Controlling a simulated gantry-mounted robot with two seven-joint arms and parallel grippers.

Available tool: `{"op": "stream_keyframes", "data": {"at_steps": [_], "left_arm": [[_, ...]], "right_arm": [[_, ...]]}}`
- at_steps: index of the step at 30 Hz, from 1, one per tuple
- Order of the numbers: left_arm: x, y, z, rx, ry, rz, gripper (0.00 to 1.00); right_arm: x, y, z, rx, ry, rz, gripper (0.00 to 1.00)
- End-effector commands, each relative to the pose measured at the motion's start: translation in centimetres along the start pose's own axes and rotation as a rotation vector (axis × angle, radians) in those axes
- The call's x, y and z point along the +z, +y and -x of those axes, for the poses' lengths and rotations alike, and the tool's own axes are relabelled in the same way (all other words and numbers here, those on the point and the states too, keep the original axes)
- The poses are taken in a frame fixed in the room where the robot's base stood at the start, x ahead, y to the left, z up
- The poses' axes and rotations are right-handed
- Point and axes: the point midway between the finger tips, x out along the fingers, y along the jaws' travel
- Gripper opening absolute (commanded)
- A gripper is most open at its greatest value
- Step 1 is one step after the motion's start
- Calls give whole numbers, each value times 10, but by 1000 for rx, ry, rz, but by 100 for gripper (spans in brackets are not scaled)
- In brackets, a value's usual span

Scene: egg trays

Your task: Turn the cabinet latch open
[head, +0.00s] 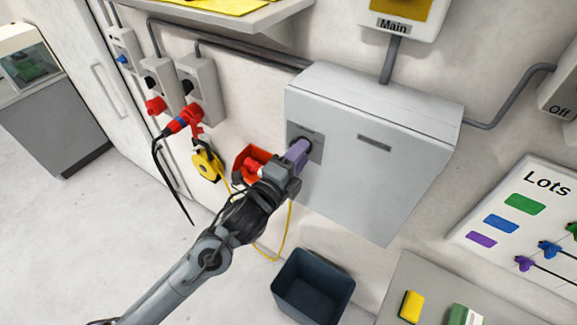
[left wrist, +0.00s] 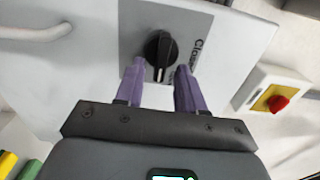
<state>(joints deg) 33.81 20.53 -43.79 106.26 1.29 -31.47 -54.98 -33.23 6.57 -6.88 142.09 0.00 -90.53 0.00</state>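The grey cabinet (head: 375,140) is on the wall, with its door shut. Its latch is a black rotary knob (left wrist: 160,48) with a white line, on a grey plate (left wrist: 200,22) with partly hidden lettering that starts "Clos". My left gripper (head: 299,150) is at the latch plate in the head view and covers most of the knob there. In the left wrist view the two purple fingers of my left gripper (left wrist: 160,70) are apart, one on each side of the knob's near end. I cannot tell whether they touch it. My right gripper is not in view.
A dark bin (head: 312,290) stands below. A "Lots" board (head: 545,212) is on the right. A red-and-yellow switch (left wrist: 275,102) shows in the left wrist view.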

Motion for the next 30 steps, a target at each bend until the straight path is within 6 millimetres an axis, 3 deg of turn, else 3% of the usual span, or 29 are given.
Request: {"op": "stream_keyframes", "data": {"at_steps": [18,30], "left_arm": [[0,3,90,2,-1,-2,38],[0,0,105,1,0,-1,38]], "right_arm": [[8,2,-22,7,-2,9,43],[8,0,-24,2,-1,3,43]]}}
